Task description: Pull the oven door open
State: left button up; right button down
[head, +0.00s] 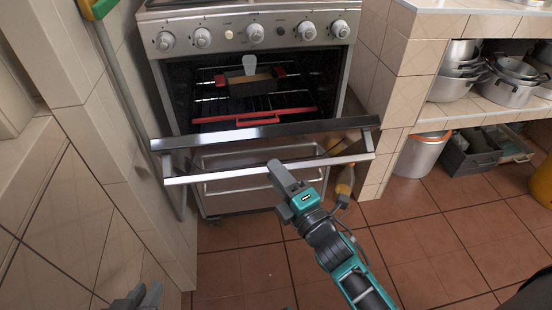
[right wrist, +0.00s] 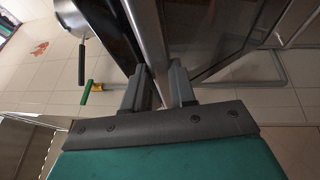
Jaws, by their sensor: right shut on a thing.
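The oven (head: 188,110) stands ahead in the head view with its door (head: 265,140) tilted partly open, so the inside shows above it. The silver door handle (head: 225,176) runs across the door's front; it also shows in the right wrist view (right wrist: 149,40). My right gripper (head: 281,170) is at the middle of the handle. In the right wrist view its fingers (right wrist: 160,80) are on either side of the bar, shut on it. My left gripper (head: 140,298) is low at the left edge, away from the oven; its jaw opening is unclear.
Inside the oven are wire racks and a red-edged rack or tray (head: 255,117). Tiled walls stand close on both sides. A bottle (head: 345,180) is on the floor by the oven's right side. Front floor is clear.

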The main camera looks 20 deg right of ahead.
jog(key=shift+s+f, duration=0.25)
jog(key=shift+f, duration=0.6)
jog(key=c, duration=1.1)
grip_release()
jog(key=shift+w, duration=0.15)
jog(key=shift+o, duration=0.3)
jog(key=shift+r, duration=0.25)
